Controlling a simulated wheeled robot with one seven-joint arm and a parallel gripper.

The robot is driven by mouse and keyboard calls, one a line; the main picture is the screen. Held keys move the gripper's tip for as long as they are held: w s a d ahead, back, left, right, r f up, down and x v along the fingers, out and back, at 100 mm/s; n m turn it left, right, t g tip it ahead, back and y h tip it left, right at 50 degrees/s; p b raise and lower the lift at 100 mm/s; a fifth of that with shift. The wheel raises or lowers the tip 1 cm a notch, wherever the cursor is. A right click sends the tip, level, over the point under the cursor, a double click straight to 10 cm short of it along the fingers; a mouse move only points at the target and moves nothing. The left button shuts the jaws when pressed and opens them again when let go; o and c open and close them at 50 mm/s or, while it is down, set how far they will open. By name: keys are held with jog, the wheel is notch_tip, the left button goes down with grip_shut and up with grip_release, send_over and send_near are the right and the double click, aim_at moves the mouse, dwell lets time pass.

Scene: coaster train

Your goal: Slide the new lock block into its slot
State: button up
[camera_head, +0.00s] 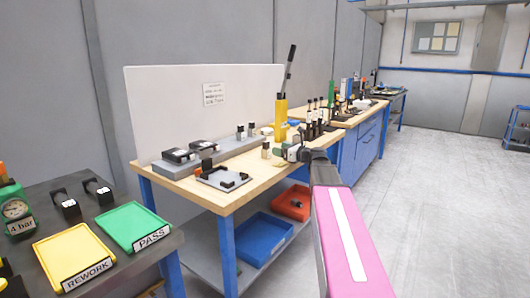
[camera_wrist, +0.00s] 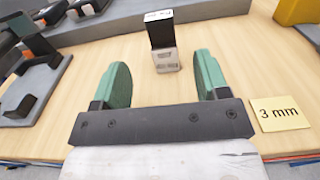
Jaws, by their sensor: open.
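A small block (camera_wrist: 164,58), with a black upper part and a pale grey lower part, stands upright on the wooden bench in the wrist view. It looks like the lock block and also shows in the head view (camera_head: 266,150). My gripper (camera_wrist: 160,65) is open, its two green fingers apart and empty. The block stands just beyond the fingertips, roughly midway between them. In the head view my gripper (camera_head: 293,153) is at the bench's right edge, beside the block. A grey fixture plate (camera_head: 213,180) with black parts lies to the left; I cannot make out a slot.
A grey rail (camera_head: 215,155) with black units runs behind the plate. Two similar small blocks (camera_head: 246,130) stand farther back. A "3 mm" card (camera_wrist: 280,113) lies right of my fingers. Bare wood lies between block and plate.

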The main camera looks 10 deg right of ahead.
aim_at(268, 146)
jog(key=x, duration=0.8)
jog(key=shift+w, duration=0.25)
jog(key=c, duration=1.1)
